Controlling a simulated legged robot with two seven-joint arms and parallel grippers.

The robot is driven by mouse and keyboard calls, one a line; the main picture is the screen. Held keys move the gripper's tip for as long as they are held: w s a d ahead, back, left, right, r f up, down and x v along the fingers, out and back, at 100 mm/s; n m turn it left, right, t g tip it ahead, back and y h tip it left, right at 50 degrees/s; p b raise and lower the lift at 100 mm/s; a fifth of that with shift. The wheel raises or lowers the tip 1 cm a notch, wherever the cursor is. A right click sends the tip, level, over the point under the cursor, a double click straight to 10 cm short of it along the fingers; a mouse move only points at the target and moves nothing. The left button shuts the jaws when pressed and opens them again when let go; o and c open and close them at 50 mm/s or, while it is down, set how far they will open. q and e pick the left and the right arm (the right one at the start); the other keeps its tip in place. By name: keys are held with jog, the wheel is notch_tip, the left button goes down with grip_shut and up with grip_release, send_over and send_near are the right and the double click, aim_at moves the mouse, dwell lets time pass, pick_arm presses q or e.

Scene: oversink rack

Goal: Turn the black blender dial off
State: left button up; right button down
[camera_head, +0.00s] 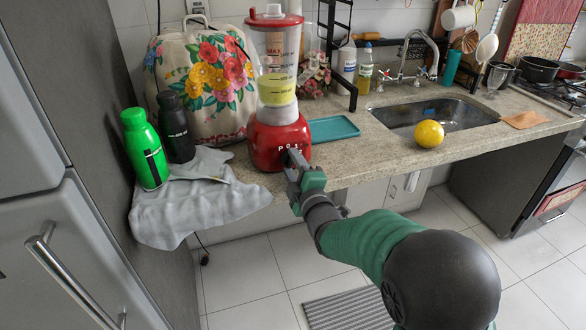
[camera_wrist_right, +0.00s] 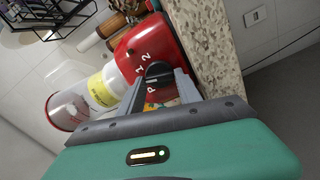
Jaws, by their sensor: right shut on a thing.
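The red blender (camera_head: 272,140) stands near the front edge of the counter, with a clear jug (camera_head: 274,60) holding yellow liquid on its base. White marks are printed on the front of its base. My right gripper (camera_head: 294,160) is at the front of the base, shut on the black dial. In the right wrist view the black dial (camera_wrist_right: 158,74) sits between the two grey fingers (camera_wrist_right: 160,84), against the red base (camera_wrist_right: 145,45). The dial's exact setting is hard to read. My left gripper is not in view.
A green bottle (camera_head: 146,150) and a black bottle (camera_head: 176,128) stand left on a grey cloth (camera_head: 195,212). A floral cover (camera_head: 190,80) is behind. A teal tray (camera_head: 334,129), a yellow ball (camera_head: 429,134) and the sink (camera_head: 450,112) lie to the right.

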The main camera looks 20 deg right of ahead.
jog(key=shift+a+f+n+b, duration=0.1)
jog(key=shift+f+n+b, duration=0.1)
jog(key=shift+n, duration=0.6)
jog(key=shift+a+f+n+b, duration=0.1)
jog(key=shift+f+n, duration=0.1)
jog(key=shift+n, duration=0.6)
jog(key=shift+s+f, duration=0.1)
jog(key=c, duration=1.2)
grip_release()
jog(key=o, duration=0.4)
jog(key=shift+c, duration=0.2)
